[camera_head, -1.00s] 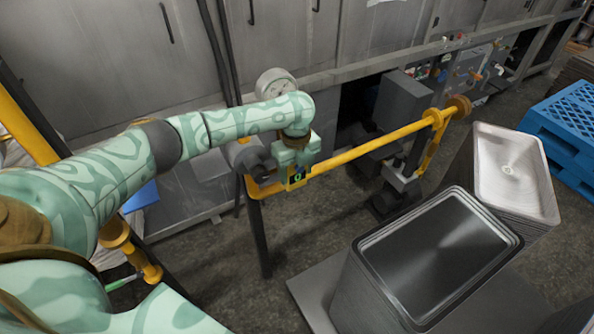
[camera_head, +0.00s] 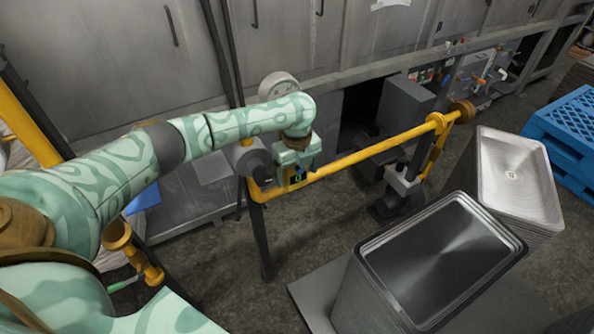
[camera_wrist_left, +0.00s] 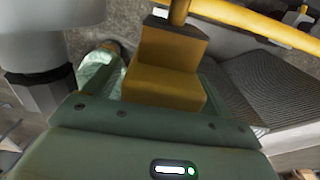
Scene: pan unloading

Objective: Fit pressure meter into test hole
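The pressure meter is a small yellow block with a dark face and a green digit (camera_head: 298,178), beside the left bend of the yellow pipe. In the left wrist view its yellow body (camera_wrist_left: 165,85) sits between the fingers of my left gripper (camera_wrist_left: 160,90). My left gripper also shows in the head view (camera_head: 295,165), pointing down and shut on the meter. I cannot make out the test hole, nor whether the meter's lower end touches the pipe. My right gripper is not in view.
The yellow pipe (camera_head: 365,152) runs right to a round flange. A dial gauge (camera_head: 278,86) stands behind my left arm. Stacked metal trays (camera_head: 440,260) stand at the lower right, with lighter trays (camera_head: 515,175) and a blue pallet (camera_head: 570,125) beyond. Grey cabinets line the back.

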